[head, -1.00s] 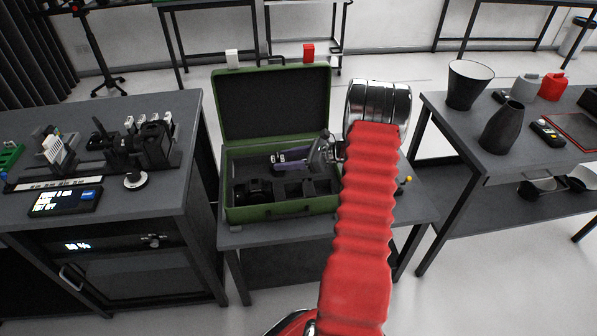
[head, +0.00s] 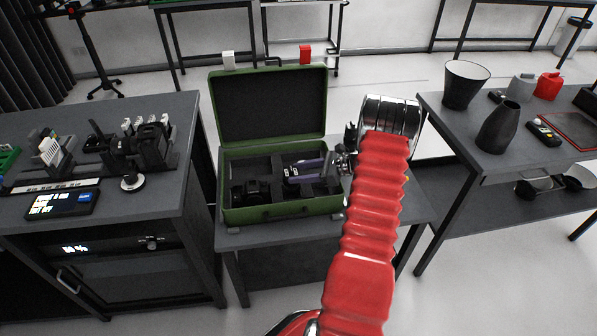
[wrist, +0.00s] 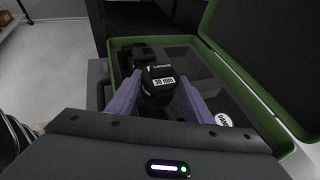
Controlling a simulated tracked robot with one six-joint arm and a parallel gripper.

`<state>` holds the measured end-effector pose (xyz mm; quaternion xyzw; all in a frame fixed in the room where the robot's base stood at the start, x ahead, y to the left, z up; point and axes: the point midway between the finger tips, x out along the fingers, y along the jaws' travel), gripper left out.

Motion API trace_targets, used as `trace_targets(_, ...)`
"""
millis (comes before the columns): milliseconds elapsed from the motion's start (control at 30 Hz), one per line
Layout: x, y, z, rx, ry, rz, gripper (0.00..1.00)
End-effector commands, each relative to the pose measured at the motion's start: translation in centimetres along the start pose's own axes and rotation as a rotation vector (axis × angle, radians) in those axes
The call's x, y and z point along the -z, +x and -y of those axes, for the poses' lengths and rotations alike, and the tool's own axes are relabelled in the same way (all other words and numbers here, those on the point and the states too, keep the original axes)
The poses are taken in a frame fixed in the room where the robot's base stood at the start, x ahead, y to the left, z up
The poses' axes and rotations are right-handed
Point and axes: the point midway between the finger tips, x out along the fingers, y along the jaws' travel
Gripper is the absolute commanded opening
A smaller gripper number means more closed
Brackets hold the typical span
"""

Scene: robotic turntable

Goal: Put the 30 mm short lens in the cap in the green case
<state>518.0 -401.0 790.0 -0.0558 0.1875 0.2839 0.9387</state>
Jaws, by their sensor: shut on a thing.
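The green case (head: 284,212) stands open on the middle table, its lid (head: 268,106) raised at the back. In the wrist view its green rim (wrist: 258,93) runs along the right. My gripper (wrist: 160,100) has purple fingers shut on the black 30 mm lens (wrist: 160,80), whose white "30 mm" label faces the camera. In the head view my gripper (head: 305,168) is over the right part of the case. The lens cannot be made out there, and I cannot tell whether it touches the foam. A black camera-like body (head: 251,192) sits in the case's front left.
Dark dividers split the case into compartments. A white round label (wrist: 223,120) shows beside the right finger. The left bench (head: 190,180) holds black gear and a small display. The right table (head: 500,160) holds a dark vase and a red can.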

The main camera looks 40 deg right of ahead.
Motion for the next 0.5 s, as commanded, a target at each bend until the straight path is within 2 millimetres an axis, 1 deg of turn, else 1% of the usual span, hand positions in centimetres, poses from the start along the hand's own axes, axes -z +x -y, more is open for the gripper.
trace_targets(500,3.3,1.4,0.0,0.000,0.001,0.001,0.15)
